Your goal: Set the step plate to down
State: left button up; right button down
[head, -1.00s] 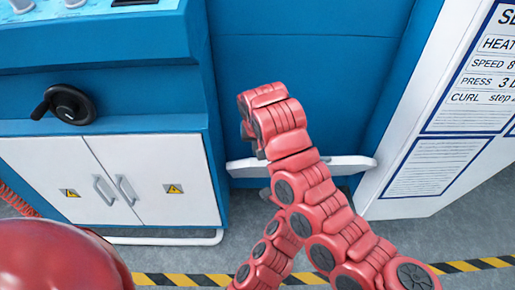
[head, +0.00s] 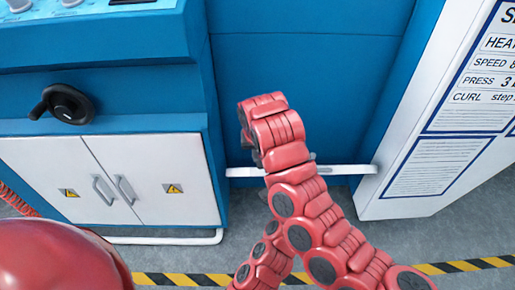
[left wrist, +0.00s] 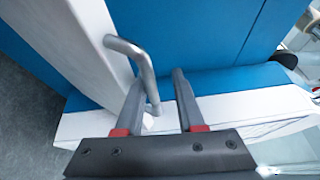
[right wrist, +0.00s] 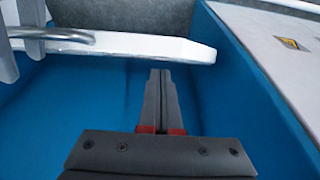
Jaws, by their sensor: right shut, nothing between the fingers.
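The step plate (head: 342,169) is a long white bar low across the blue recess in the head view. It also shows in the right wrist view (right wrist: 150,46), with a bent metal handle (right wrist: 62,36) at its left.
A white cabinet (head: 150,165) with a black handwheel (head: 66,104) above it stands left. A white panel with a printed sheet (head: 440,165) stands right. Blue walls (head: 300,70) close the recess behind. Grey floor with a striped line (head: 455,267) lies in front.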

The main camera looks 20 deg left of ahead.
pick_arm(q)
jog(key=shift+o, duration=0.4)
jog(key=shift+r, duration=0.25)
pick_arm(e)
jog(key=shift+r, duration=0.1)
pick_arm(q)
jog(key=shift+r, duration=0.1)
pick_arm(e)
jog(key=shift+r, duration=0.1)
